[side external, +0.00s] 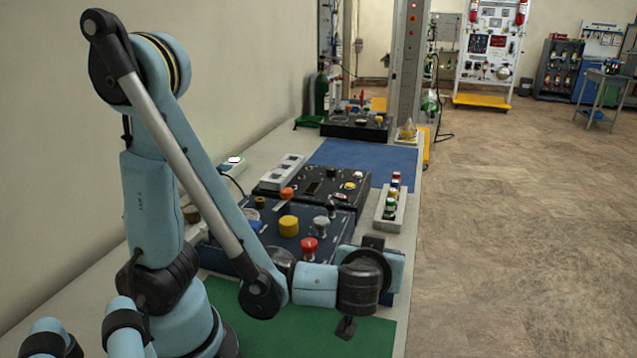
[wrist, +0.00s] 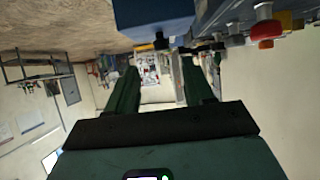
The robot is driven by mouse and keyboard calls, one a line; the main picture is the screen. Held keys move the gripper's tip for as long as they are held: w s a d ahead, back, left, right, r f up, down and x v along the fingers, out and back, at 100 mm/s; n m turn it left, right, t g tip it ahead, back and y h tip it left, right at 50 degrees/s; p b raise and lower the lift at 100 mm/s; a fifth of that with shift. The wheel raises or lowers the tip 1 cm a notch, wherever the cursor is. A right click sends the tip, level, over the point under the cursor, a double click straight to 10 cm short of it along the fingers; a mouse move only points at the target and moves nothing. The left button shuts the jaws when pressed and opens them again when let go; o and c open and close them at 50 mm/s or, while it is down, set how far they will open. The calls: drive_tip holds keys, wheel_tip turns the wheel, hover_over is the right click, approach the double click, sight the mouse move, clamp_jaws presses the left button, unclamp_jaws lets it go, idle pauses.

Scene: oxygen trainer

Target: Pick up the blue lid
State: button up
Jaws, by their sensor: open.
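My gripper (side external: 346,328) hangs over the green mat at the front right of the bench, its fingers small and dark in the side view. In the wrist view my gripper (wrist: 161,70) shows two dark green fingers spread apart with nothing between them. A blue box-like thing (wrist: 152,14) is cut off by the top edge of the wrist view, beyond the fingers; I cannot tell whether it is the blue lid. I cannot make out a blue lid for sure in the side view, where my wrist hides part of the bench.
A grey rack (side external: 389,212) holds several small items with red and green tops. Dark panels with knobs, including a yellow knob (side external: 288,226) and a red knob (side external: 309,246), stand beside my arm. The blue mat (side external: 350,160) and green mat (side external: 310,332) have bare areas.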

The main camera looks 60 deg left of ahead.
drive_tip(key=shift+x, duration=2.7)
drive_tip(key=shift+s+f, duration=0.15)
clamp_jaws()
